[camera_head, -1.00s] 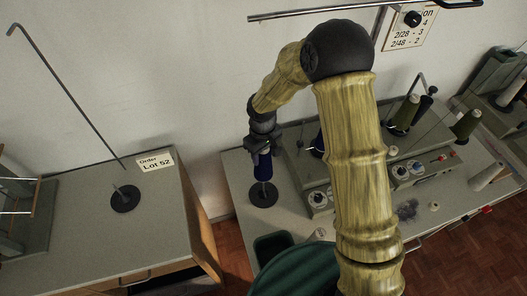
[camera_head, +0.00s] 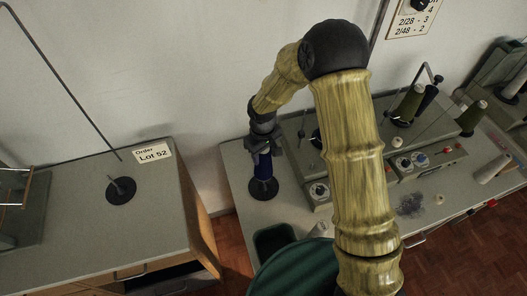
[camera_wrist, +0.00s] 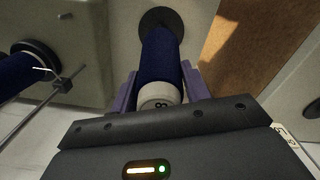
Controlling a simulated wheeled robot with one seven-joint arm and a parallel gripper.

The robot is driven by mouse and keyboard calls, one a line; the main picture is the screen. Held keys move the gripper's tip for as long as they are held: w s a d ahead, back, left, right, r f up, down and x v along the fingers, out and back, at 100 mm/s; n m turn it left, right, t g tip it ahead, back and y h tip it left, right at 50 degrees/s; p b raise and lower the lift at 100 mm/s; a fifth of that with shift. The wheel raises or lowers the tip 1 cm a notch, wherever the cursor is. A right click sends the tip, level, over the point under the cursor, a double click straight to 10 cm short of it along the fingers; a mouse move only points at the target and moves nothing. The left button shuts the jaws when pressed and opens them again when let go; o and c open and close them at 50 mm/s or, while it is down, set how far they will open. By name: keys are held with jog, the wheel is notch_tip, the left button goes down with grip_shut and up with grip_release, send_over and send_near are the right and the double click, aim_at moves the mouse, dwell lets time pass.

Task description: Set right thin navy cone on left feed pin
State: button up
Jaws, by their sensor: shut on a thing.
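My gripper (camera_wrist: 158,92) is shut on a thin navy cone (camera_head: 262,165). The cone also shows in the wrist view (camera_wrist: 160,58), its pale numbered end between the fingers. It is upright over a dark round pin base (camera_head: 263,190) at the left front of the machine table, and its lower end overlaps that base (camera_wrist: 160,18) in the wrist view. The pin itself is hidden, and I cannot tell whether the cone rests on the base. Another bare pin on a dark disc (camera_head: 121,189) stands on the left table.
A grey machine with dials (camera_head: 320,192) stands right of the held cone, with olive cones (camera_head: 470,117) behind. A dark green bin (camera_head: 273,238) is at the table's front. A sign "Order Lot 52" (camera_head: 153,153) stands on the left table (camera_head: 60,240). A gap separates both tables.

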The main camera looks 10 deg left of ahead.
jog(key=shift+f+b, duration=2.9)
jog(key=shift+f, duration=1.25)
jog(key=shift+f+b, duration=0.35)
jog(key=shift+f, duration=0.15)
jog(key=o, duration=1.3)
notch_tip(320, 180, up, 17)
jog(key=shift+s+a+r+b, duration=0.1)
jog(key=shift+a+r+b, duration=0.1)
jog(key=shift+b, duration=0.8)
